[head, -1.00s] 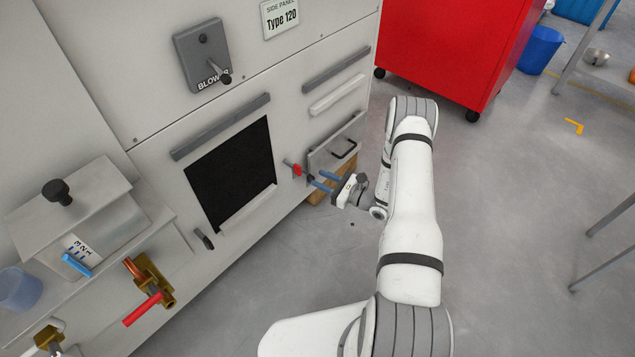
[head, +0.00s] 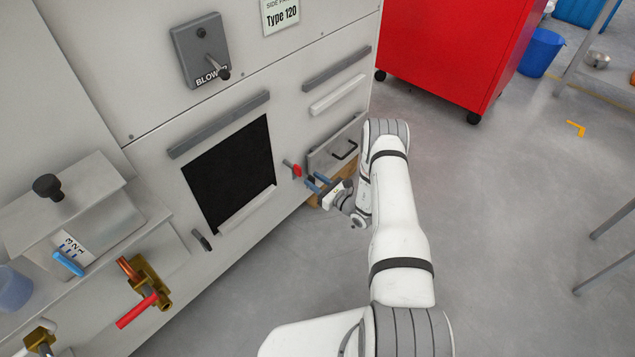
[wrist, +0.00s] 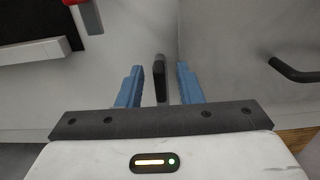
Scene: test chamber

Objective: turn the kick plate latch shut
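A small dark upright piece, which looks like the kick plate latch (wrist: 160,80), stands between the fingertips in the wrist view. In the head view it is mostly hidden by my gripper. My gripper (head: 315,181) has two blue fingers and is low at the cabinet front, left of a grey panel with a black handle. In the wrist view my gripper (wrist: 158,72) is open, one finger on each side of the dark piece. A gap shows on both sides of it. I cannot tell how deep the piece sits between the fingers.
A red-tipped lever (head: 296,170) is just left of my gripper. The black handle (wrist: 294,71) sticks out on the right in the wrist view. A black window (head: 230,172) and a small dark latch (head: 201,239) lie further left. Open floor is to the right.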

